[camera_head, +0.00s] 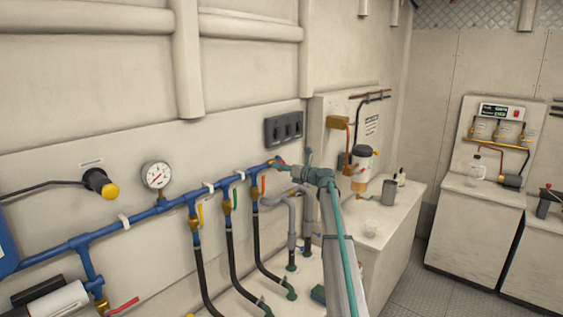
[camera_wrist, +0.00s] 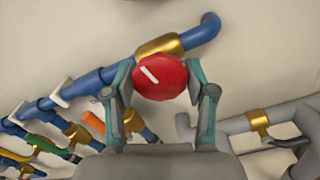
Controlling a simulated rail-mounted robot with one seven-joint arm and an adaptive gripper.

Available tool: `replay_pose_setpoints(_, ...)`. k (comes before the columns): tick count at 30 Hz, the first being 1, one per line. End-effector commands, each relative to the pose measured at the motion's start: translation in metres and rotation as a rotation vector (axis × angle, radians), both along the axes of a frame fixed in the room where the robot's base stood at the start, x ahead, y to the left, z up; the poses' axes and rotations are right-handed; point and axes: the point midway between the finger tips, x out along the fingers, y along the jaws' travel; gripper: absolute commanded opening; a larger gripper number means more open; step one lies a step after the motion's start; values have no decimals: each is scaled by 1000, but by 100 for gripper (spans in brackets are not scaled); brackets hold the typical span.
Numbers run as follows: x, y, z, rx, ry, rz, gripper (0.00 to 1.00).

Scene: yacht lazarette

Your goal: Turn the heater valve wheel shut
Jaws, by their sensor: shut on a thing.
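The red valve wheel (camera_wrist: 160,78) fills the middle of the wrist view. It carries a white bar mark that slants from upper left to lower right. Behind it is a brass valve body (camera_wrist: 158,46) on the blue pipe (camera_wrist: 198,34). My gripper (camera_wrist: 162,84) is shut on the wheel, with one pad on its left side and one on its right. In the head view, my gripper (camera_head: 284,164) is at the right end of the blue pipe, and it and my arm hide most of the wheel.
Blue branches with coloured lever handles and black hoses (camera_head: 232,262) hang left of my arm. A pressure gauge (camera_head: 157,175) stands on the pipe. Grey pipes (camera_head: 291,214) run close below my gripper. A dark switch panel (camera_head: 284,128) is on the wall above. A white counter (camera_head: 375,232) stands to the right.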

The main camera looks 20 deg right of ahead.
Motion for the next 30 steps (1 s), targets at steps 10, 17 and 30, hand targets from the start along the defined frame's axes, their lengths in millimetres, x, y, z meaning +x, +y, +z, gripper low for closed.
replay_pose_setpoints(10, 0, 0, 2, 151, 76, 0, 20)
replay_pose_setpoints(17, 0, 0, 1, 181, 91, -1, 20)
replay_pose_setpoints(30, 0, 0, 1, 183, 92, -1, 68)
